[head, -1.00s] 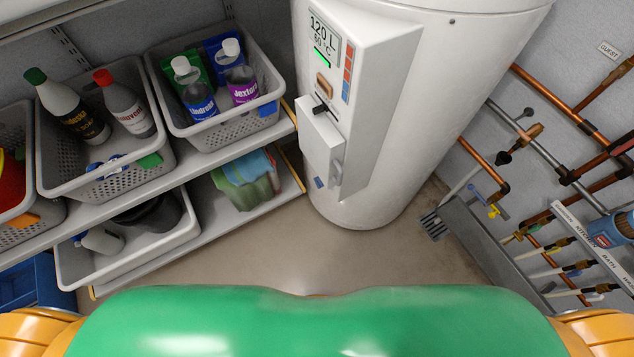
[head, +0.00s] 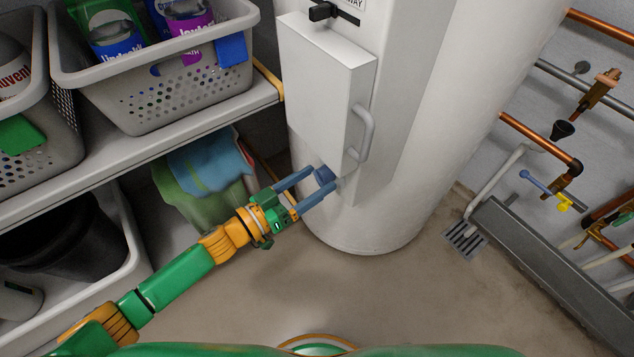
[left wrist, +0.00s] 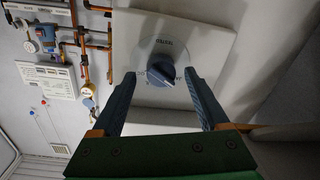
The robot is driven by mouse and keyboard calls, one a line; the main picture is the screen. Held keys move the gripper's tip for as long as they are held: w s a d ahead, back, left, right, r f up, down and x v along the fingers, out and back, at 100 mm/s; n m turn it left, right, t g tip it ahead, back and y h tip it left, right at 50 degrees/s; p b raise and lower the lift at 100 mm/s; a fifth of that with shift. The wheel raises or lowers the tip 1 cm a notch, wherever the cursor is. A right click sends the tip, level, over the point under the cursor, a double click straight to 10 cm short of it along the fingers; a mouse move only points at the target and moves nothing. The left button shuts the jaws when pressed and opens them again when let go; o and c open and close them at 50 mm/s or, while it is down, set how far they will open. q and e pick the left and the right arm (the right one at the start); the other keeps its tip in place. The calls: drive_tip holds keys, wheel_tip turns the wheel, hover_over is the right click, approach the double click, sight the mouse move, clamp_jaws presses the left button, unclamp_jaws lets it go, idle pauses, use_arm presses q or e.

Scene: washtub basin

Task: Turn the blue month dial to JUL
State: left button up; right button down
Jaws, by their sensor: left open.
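My right gripper is not in view.
The heater's white box (head: 325,85) with a grey handle (head: 364,135) is just above my left gripper. Shelves with a grey basket (head: 160,95) and hanging cloths (head: 205,180) are at the left. Copper pipes (head: 540,140) and a floor drain (head: 465,240) are at the right. The floor between is clear.

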use_arm(q)
drive_tip(key=shift+w+d, duration=0.45)
drive_tip(key=shift+d, duration=0.1)
clamp_jaws()
